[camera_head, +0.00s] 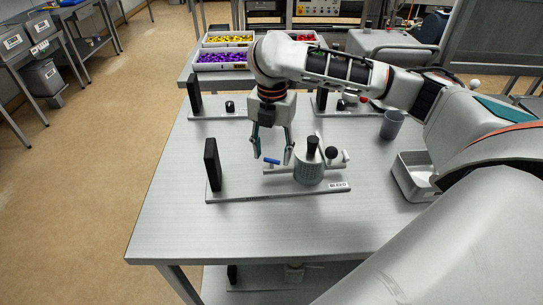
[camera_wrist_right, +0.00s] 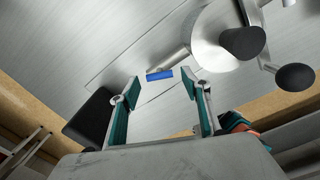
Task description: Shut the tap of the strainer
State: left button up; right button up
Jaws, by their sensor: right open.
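The strainer (camera_head: 309,169) is a grey cylinder with a black knob on top. It stands on a flat plate on the steel table, and its round body also shows in the right wrist view (camera_wrist_right: 213,50). The tap's short blue handle (camera_head: 271,161) is beside the pipe stub on the strainer's left. In the right wrist view the blue handle (camera_wrist_right: 160,75) lies just beyond and between my fingertips, with no contact visible. My right gripper (camera_head: 272,152) is open and empty, pointing down above the handle. My left gripper is not in view.
A black upright plate (camera_head: 212,164) stands left of the strainer. A black ball knob (camera_head: 331,152) is to its right. A grey cup (camera_head: 391,124) and a metal tray (camera_head: 410,178) are further right. Bins of coloured pieces (camera_head: 222,58) stand behind. The table's front left is clear.

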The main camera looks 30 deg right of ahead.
jog(key=shift+f, duration=1)
jog(key=c, duration=1.1)
jog(key=m, duration=0.6)
jog(key=shift+m, duration=0.3)
jog(key=m, duration=0.6)
jog(key=shift+m, duration=0.4)
